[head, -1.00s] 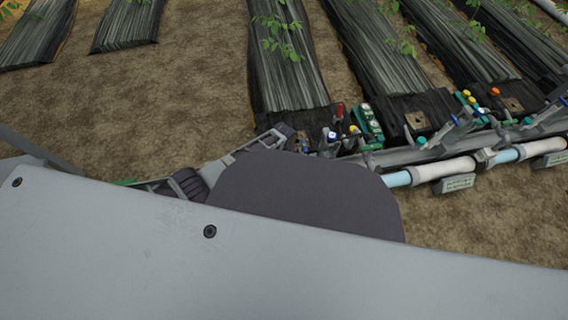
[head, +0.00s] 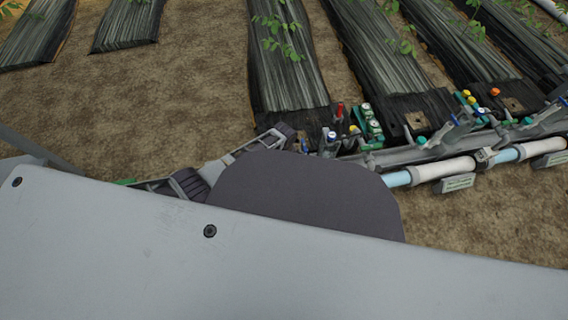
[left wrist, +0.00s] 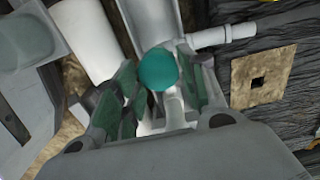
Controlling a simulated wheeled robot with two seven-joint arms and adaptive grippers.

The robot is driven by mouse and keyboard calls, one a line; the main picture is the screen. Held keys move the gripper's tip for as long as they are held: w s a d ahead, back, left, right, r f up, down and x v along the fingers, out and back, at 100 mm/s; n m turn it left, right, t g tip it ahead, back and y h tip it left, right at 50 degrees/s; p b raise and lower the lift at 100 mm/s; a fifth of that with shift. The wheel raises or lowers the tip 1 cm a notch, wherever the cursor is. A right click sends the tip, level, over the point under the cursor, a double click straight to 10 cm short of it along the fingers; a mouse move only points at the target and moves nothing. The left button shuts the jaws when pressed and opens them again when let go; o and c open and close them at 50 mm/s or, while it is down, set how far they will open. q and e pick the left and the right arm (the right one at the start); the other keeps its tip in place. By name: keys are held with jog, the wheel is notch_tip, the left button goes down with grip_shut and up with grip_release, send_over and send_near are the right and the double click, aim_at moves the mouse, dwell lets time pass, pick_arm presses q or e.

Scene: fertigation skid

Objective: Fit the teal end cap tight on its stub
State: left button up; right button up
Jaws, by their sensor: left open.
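In the left wrist view a round teal cap (left wrist: 158,70) shows between the two fingers of my left gripper (left wrist: 160,78). The fingers have green pads and stand apart on either side of the cap; I see a gap and cannot tell whether either pad touches it. A pale stem shows just below the cap, and I cannot tell whether the cap sits on it. In the head view part of my left gripper (head: 262,143) shows, with its fingertips hidden behind my dark round arm part. My right gripper is not in view.
Pale pipes (left wrist: 85,40) lie close beyond the fingers. A tan plate with a square hole (left wrist: 262,76) lies at right. In the head view a pipe row (head: 445,168) with several coloured handles and valves runs rightward. Bare soil (head: 170,90) lies beyond my arm.

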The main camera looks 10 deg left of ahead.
pick_arm(q)
jog(key=shift+f, duration=0.35)
dwell(0.3)
jog(key=c, duration=0.4)
jog(key=shift+m, duration=0.3)
jog(key=shift+m, duration=1.4)
jog(key=shift+w, duration=0.1)
jog(key=shift+a, duration=0.1)
jog(key=shift+c, duration=1.4)
